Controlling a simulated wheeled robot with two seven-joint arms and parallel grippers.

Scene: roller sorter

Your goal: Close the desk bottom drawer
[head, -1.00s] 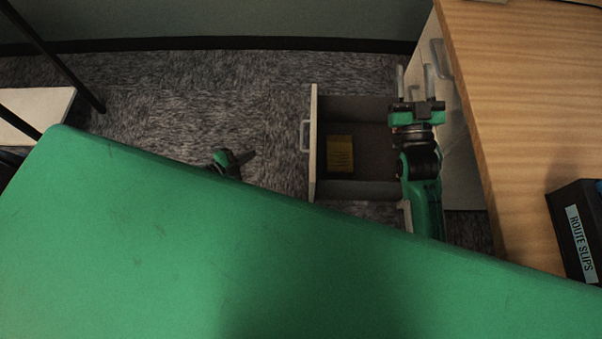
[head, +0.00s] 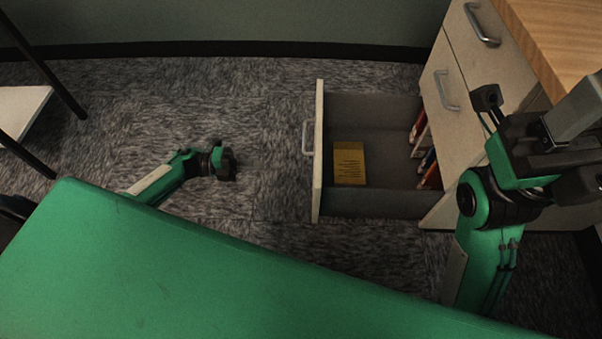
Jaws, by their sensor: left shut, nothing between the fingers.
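The desk bottom drawer (head: 318,150) is pulled far out to the left of the desk. Its pale front has a grey handle (head: 307,138). Inside are a yellow printed pad or box (head: 349,163) and, at the desk end, several red and dark upright items (head: 428,165). My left gripper (head: 228,167) is shut and empty, left of the drawer front and apart from it. My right gripper (head: 540,133) is large in the picture at the right, in front of the desk side; whether its jaws are open is unclear.
The desk (head: 560,45) stands at the right, with two upper drawer fronts flush, each with a handle (head: 447,92). Carpet (head: 260,110) is clear left of the open drawer. A black-framed shelf (head: 22,110) stands at the far left. My green body fills the bottom.

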